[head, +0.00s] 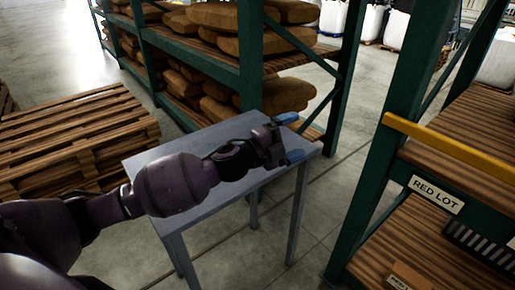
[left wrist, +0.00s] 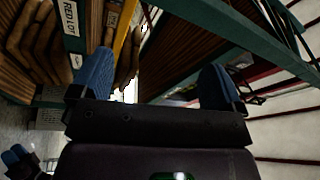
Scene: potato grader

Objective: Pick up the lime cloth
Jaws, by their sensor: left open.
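No lime cloth shows in either view. My left gripper (head: 289,138) is open and empty, its two blue fingers apart, over the right part of a small grey table (head: 203,205) in the head view. My left forearm covers part of the tabletop; the bare parts that show are empty. In the left wrist view the open left gripper (left wrist: 155,78) points toward shelving, with nothing between its fingers. What looks like my right gripper (left wrist: 17,155) shows small and dark at the lower left there; its opening is unclear.
Wooden pallets (head: 70,135) are stacked left of the table. A green rack (head: 252,60) with brown sacks (head: 220,110) stands behind it. Another rack with a "RED LOT" sign (head: 436,195) and yellow bar (head: 450,147) stands at right. Floor between table and right rack is clear.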

